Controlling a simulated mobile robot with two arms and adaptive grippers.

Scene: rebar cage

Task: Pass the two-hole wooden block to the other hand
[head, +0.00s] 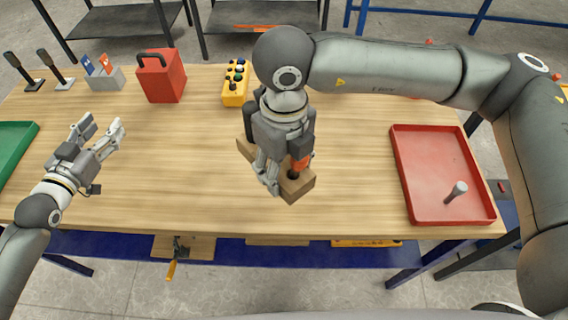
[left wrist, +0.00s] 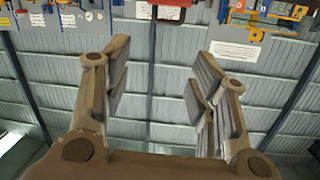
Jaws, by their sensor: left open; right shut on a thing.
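The two-hole wooden block (head: 297,187) is a brown bar in the middle of the head view, running from upper left to lower right. My right gripper (head: 276,178) comes down on it from above and is shut on it. The gripper hides the block's middle; a dark hole shows near its lower right end, beside an orange part. I cannot tell whether the block touches the table. My left gripper (head: 103,132) is open and empty over the left side of the table, well apart from the block. Its spread fingers also show in the left wrist view (left wrist: 165,90), with nothing between them.
The wooden table (head: 190,190) is clear between my grippers. A red tray (head: 440,205) with a grey cylindrical part (head: 456,191) lies at right, a green tray (head: 14,150) at far left. A red box (head: 161,78) and a yellow button box (head: 235,84) stand at the back.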

